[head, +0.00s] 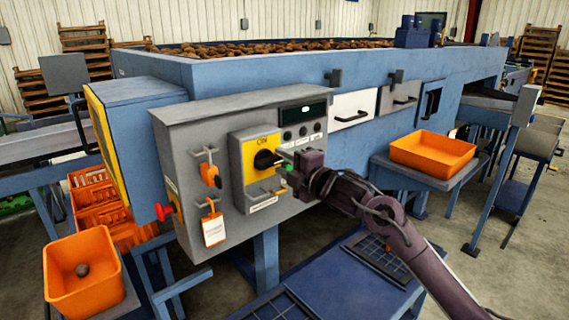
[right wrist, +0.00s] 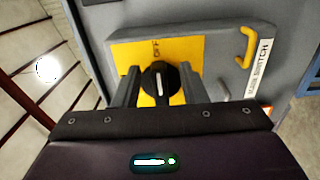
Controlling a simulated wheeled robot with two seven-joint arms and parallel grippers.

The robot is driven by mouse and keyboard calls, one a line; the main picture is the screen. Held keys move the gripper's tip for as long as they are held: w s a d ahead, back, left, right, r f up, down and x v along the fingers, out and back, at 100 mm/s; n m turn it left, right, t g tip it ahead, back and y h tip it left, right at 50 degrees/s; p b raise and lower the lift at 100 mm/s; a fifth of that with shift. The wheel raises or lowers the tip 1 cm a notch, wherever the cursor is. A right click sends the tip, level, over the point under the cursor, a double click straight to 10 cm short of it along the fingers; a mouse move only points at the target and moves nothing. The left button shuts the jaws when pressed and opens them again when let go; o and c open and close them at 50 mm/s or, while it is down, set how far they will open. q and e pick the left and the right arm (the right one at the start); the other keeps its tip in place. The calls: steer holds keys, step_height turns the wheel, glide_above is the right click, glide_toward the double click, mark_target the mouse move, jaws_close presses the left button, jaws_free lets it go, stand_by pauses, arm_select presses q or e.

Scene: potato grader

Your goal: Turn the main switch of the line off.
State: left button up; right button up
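The main switch is a black rotary knob (head: 265,159) on a yellow plate (head: 247,149) on the grey control cabinet's front. ON is printed above it in the head view. In the right wrist view the knob (right wrist: 160,82) sits between my two fingers, and its white mark lines up with the OFF print (right wrist: 156,48). Contact between fingers and knob cannot be made out. My right gripper (head: 279,161) reaches the knob from the right, fingers apart on either side of it. A MAIN SWITCH label (right wrist: 258,70) is on the switch box. My left gripper is not in view.
Orange-handled padlock (head: 211,175) and white-and-orange tag (head: 213,229) hang left of the switch. A red button (head: 165,211) sticks out at the cabinet's left side. Orange bins stand at left (head: 85,262) and right (head: 432,150). The potato-filled blue machine (head: 360,75) is behind.

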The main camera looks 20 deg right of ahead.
steer(key=shift+s+d+f, duration=0.1)
steer(key=shift+s, duration=0.2)
steer(key=b+v, duration=0.2)
steer(key=v, duration=0.5)
steer(key=shift+b, duration=0.4)
